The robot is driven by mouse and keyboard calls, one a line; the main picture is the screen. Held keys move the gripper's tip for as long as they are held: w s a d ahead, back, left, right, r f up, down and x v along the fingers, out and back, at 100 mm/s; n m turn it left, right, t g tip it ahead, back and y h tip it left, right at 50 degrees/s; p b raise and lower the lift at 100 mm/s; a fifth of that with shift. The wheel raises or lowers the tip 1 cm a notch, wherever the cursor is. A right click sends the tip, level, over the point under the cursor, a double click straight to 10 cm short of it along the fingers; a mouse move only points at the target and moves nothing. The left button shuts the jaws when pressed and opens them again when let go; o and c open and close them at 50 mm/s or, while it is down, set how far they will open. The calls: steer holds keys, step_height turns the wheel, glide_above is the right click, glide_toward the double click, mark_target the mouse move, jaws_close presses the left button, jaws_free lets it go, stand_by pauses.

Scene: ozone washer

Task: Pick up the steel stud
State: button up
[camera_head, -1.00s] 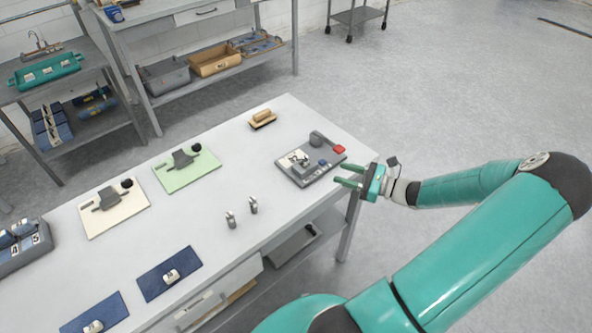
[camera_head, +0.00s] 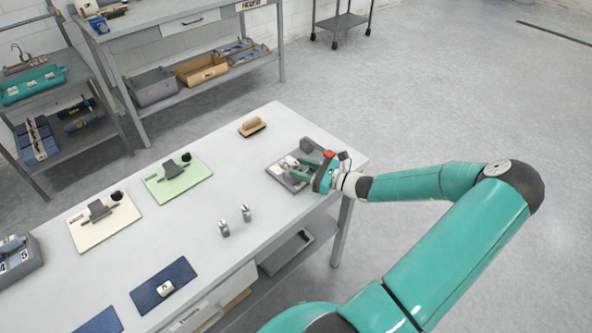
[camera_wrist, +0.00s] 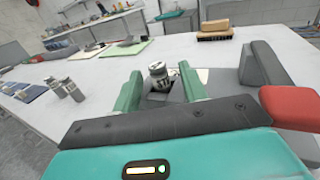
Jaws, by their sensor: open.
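A small steel-coloured cylinder with a dark-marked pale label (camera_wrist: 158,75) stands between my fingers in the wrist view, on the grey fixture. My gripper (camera_head: 298,168) is open over that fixture (camera_head: 276,172), its two green fingers to either side of the cylinder with visible gaps. In the wrist view my gripper (camera_wrist: 161,80) hides much of the fixture. Two other small metal cylinders (camera_head: 223,229) (camera_head: 246,213) stand upright near the table's front edge. I cannot tell by looks alone which cylinder is the steel stud.
The fixture's grey lever (camera_wrist: 265,75) and red handle (camera_wrist: 291,104) stand close at my gripper's right. A wooden-handled brush (camera_head: 252,126) lies behind. A green mat (camera_head: 178,190) and a cream mat (camera_head: 90,232) hold dark parts. Blue mats (camera_head: 165,275) lie in front.

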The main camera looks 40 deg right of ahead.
steer(key=shift+x, duration=0.95)
jaws_close()
